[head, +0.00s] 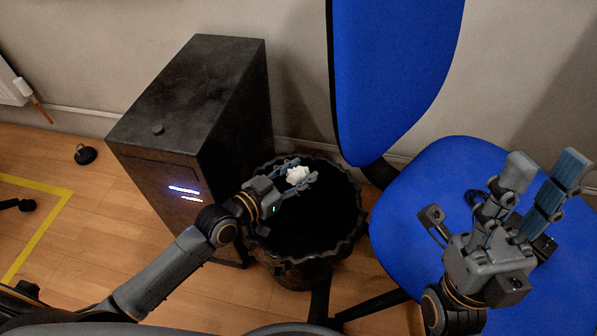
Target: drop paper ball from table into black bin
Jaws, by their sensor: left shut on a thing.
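A white crumpled paper ball (298,175) is held between the fingers of my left gripper (299,173), which is shut on it. The gripper and ball show over the open mouth of the black bin (345,248), near its far side; the exact height above it is hard to tell. The bin has a wavy rim and a dark inside, and stands on the wooden floor. My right gripper (540,178) is raised at the right, in front of the blue chair, with its fingers spread open and nothing between them.
A black computer tower (185,105) stands just left of the bin. A blue office chair (405,200) is close on the bin's right, its leg passing near the bin. Yellow tape (42,240) marks the floor at left. A wall is behind.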

